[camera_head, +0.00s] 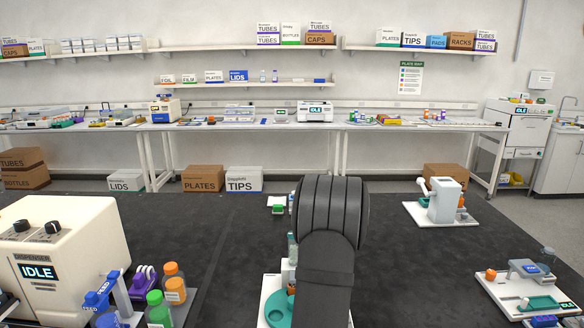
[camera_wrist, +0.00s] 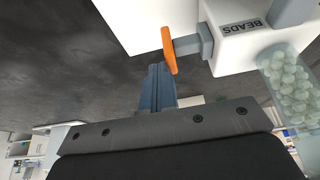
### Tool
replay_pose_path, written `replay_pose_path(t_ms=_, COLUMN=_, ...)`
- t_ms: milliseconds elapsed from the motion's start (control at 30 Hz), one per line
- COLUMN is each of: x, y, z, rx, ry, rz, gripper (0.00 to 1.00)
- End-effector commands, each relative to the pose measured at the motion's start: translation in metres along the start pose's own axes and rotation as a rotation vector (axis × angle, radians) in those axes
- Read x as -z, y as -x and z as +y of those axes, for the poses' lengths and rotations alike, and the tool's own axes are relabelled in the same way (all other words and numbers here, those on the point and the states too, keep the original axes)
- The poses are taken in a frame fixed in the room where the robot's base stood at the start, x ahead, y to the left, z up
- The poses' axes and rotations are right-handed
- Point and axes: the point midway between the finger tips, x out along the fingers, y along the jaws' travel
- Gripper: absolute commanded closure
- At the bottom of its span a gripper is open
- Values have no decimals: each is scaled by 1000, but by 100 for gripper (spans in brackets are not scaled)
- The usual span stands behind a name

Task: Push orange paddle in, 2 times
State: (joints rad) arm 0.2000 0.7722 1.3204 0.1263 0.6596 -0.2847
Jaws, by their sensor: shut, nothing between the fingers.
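The orange paddle (camera_wrist: 168,50) shows in the wrist view as a flat plate on the end of a grey rod (camera_wrist: 193,46). The rod comes out of a white dispenser body (camera_wrist: 228,52) marked BEADS. My gripper (camera_wrist: 158,68) is shut and empty, its fingertips right by the paddle's lower left edge. I cannot tell whether they touch it. A clear container of pale beads (camera_wrist: 290,80) is attached at the right.
A white board with a teal disc (camera_head: 279,310) is partly hidden by my arm. A grey device (camera_head: 444,200) stands at the right. Dark mat lies bare between.

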Motion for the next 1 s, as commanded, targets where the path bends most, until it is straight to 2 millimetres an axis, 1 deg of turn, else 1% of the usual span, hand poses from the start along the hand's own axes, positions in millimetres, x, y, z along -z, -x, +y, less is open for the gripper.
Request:
replay_pose_path(t_ms=33, x=2, y=5, z=0, rx=0, ry=0, rz=2, gripper=100)
replay_pose_path(t_ms=300, x=11, y=25, z=0, rx=0, ry=0, rz=2, gripper=100)
replay_pose_path(t_ms=433, x=14, y=32, z=0, rx=0, ry=0, rz=1, gripper=100)
replay_pose_path(t_ms=567, x=15, y=35, z=0, rx=1, ry=0, rz=0, gripper=100)
replay_pose_path(t_ms=1000, x=14, y=34, z=0, rx=0, ry=0, rz=-1, gripper=100)
